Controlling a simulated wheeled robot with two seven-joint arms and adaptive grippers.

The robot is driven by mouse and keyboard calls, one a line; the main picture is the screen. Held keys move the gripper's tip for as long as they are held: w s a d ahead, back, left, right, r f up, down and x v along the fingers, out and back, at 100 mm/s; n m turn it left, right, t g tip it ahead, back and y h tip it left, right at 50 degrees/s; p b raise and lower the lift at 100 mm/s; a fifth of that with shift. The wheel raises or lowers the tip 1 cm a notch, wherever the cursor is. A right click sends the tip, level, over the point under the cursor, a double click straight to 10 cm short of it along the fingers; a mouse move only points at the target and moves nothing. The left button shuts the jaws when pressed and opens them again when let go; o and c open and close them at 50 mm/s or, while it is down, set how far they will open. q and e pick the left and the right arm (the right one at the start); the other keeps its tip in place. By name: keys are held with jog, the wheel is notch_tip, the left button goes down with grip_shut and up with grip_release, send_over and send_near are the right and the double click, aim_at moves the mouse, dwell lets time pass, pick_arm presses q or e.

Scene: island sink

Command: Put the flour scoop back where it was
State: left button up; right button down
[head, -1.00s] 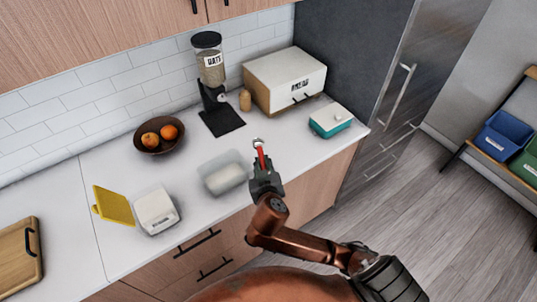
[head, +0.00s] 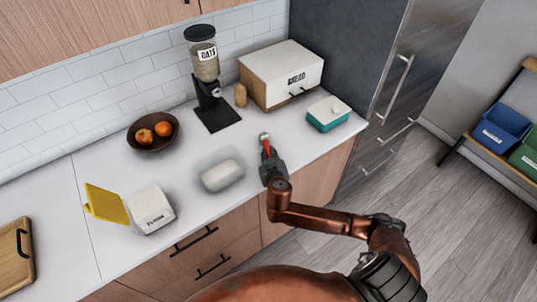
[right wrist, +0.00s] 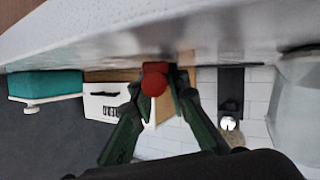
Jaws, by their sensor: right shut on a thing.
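The flour scoop, with a red handle (head: 267,149) and a small pale metal end (head: 264,136), is held in my right gripper (head: 269,159) over the front part of the counter. My right gripper is shut on the red handle. In the right wrist view, the round red handle end (right wrist: 154,80) sits between the fingertips. The white flour canister (head: 153,212), labelled FLOUR, stands at the left with its yellow lid (head: 105,204) swung open to the left. A milky, see-through bin (head: 222,175) stands between canister and gripper. My left gripper is out of view.
Behind are a fruit bowl (head: 150,144), an oats dispenser (head: 204,65), a small wooden shaker (head: 240,95) and a bread box (head: 284,75). A teal-and-white box (head: 328,114) sits at the right. A cutting board (head: 15,255) lies far left.

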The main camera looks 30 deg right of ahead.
jog(key=shift+f, duration=0.15)
jog(key=shift+s+a+f+b, duration=0.1)
jog(key=shift+f+b, duration=0.2)
jog(key=shift+f, duration=0.3)
jog(key=c, duration=2.2)
grip_release()
jog(key=shift+f, duration=0.15)
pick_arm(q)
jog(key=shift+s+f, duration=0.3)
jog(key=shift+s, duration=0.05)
pick_arm(e)
jog(key=shift+o, duration=0.2)
jog(key=shift+f, duration=0.15)
jog(key=shift+s, duration=0.1)
jog(key=shift+r+p, duration=0.4)
jog(key=shift+r, duration=0.3)
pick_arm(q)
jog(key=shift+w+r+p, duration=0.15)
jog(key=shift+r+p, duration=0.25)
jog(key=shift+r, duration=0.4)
pick_arm(e)
jog(key=v, duration=1.1)
jog(key=shift+s+a+r, duration=0.15)
jog(key=shift+s+r, duration=0.1)
jog(key=shift+r, duration=0.2)
